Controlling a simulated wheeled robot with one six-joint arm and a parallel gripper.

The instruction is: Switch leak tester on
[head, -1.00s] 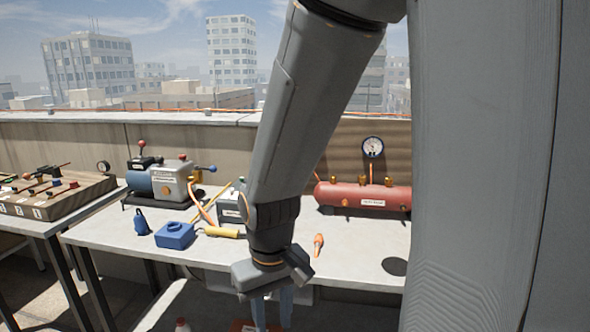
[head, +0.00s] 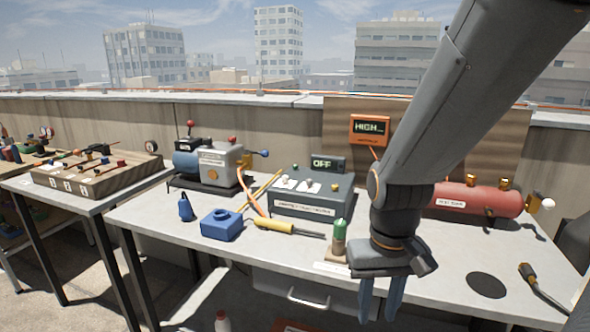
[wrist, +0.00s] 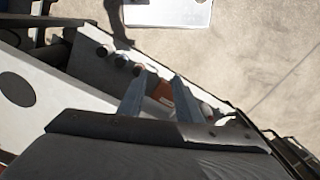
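A dark grey-green box (head: 330,204) with small white and yellow knobs on its top stands on the bench, left of my arm. A small black display (head: 328,164) at its back reads OFF. The box's front label is too small to read surely, so I cannot confirm that it is the leak tester. My gripper (head: 381,298) points down at the bench's front edge, right of the box and apart from it. Its two blue fingers are spread and empty; they also show in the wrist view (wrist: 159,98).
An orange display (head: 370,130) reads HIGH. A pump (head: 212,165) stands left, a red tank (head: 480,199) right.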

